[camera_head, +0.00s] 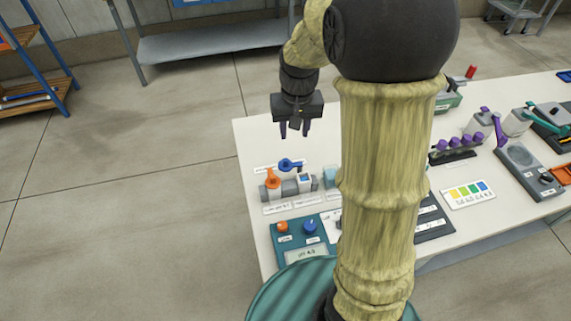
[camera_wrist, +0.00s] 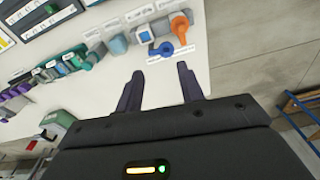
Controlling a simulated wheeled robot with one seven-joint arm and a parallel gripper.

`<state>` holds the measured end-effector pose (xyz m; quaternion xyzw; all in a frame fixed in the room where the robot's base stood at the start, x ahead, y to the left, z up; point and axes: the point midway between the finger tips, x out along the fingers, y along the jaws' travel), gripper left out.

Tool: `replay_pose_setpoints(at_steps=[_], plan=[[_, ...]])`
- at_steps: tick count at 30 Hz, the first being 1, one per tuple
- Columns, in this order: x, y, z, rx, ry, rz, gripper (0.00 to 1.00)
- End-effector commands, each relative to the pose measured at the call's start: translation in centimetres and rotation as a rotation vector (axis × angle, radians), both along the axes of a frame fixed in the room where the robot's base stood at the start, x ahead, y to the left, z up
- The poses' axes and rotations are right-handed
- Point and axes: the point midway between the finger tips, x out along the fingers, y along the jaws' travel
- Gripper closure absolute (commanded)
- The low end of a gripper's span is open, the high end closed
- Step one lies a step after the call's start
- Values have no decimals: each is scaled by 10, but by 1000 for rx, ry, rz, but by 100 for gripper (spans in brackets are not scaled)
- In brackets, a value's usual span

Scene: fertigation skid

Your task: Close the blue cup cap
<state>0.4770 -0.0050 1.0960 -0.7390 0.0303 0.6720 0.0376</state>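My gripper (camera_head: 295,130) hangs above the far left part of the white table, with its two dark purple fingers apart and nothing between them. In the wrist view my gripper (camera_wrist: 158,80) is also open and empty. A small light blue block-like item (camera_head: 330,177) stands right of the valve unit, partly hidden by my arm; it also shows in the wrist view (camera_wrist: 118,45). It may be the blue cup, but I cannot make out its cap or whether that is open. A small white box with a blue square (camera_head: 305,181) stands left of it.
A grey pipe unit carries an orange handle (camera_head: 272,179) and a blue handle (camera_head: 290,164). A teal panel with orange and blue knobs (camera_head: 297,236) lies nearer. My arm hides the table's middle. Purple-topped items (camera_head: 456,146) and more devices fill the right.

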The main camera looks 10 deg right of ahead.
Motion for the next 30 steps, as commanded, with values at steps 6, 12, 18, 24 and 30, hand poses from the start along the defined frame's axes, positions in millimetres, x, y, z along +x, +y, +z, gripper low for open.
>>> replay_pose_setpoints(at_steps=[6, 12, 18, 24, 30], plan=[[59, 1, -23, -2, 66, -32, 62], [78, 3, -24, -4, 94, -43, 62], [79, 3, -22, -4, 97, -44, 62], [78, 3, -24, -4, 97, -44, 62], [78, 2, -44, -4, 101, -43, 62]])
